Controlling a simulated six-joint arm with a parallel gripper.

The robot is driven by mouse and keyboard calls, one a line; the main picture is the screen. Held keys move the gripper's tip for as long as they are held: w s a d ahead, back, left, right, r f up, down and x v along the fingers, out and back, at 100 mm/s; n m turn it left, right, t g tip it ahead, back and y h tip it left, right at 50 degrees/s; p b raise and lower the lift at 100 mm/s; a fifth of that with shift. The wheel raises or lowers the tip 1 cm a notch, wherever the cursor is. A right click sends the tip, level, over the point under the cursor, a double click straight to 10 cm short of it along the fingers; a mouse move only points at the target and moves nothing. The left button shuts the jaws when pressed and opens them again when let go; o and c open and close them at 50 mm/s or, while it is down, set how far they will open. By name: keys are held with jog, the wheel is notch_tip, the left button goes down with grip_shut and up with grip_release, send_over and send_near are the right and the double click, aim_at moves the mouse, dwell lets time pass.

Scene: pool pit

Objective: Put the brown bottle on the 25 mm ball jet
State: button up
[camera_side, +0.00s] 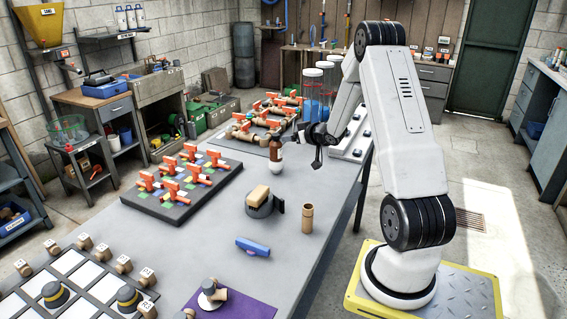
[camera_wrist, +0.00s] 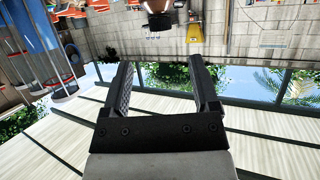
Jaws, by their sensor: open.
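The brown bottle (camera_side: 276,149) stands upright on the grey table in the side view, with a white rounded lower part. A brown round shape at the top edge of the wrist view (camera_wrist: 158,6) looks like the bottle, mostly cut off. My gripper (camera_side: 309,146) is just right of the bottle in the side view, with a gap between them. Its two black fingers (camera_wrist: 162,82) are apart and empty in the wrist view. White bases with dark fittings (camera_side: 351,139) stand behind the gripper, partly hidden by my arm. I cannot tell which one is the 25 mm ball jet.
A dark board with orange-handled valves (camera_side: 182,183) lies left of the bottle, and another (camera_side: 268,118) lies behind. Clear tubes (camera_side: 313,90) rise behind.

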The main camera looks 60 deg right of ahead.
jog(key=shift+a, duration=0.1)
jog(key=w+a+g, duration=0.1)
jog(key=a, duration=0.5)
jog(key=w+a+n+g+y, duration=0.1)
jog(key=a, duration=0.6)
jog(key=w+a+r+g, duration=0.1)
jog(key=a+g, duration=0.1)
jog(key=a, duration=0.4)
jog(key=shift+w+a+n+y, duration=0.15)
jog(key=shift+a+n+y, duration=0.15)
jog(key=shift+a+y, duration=0.1)
jog(key=s+a+n+g+y, duration=0.1)
jog(key=s+a+g, duration=0.2)
jog(key=s+a, duration=0.4)
jog(key=s+a+f+n+g+y, duration=0.1)
jog(key=s+a, duration=0.6)
jog(key=a, duration=0.8)
jog(key=shift+f+n+g+y, duration=0.2)
jog(key=shift+n+g+y, duration=0.35)
jog(key=shift+g, duration=0.45)
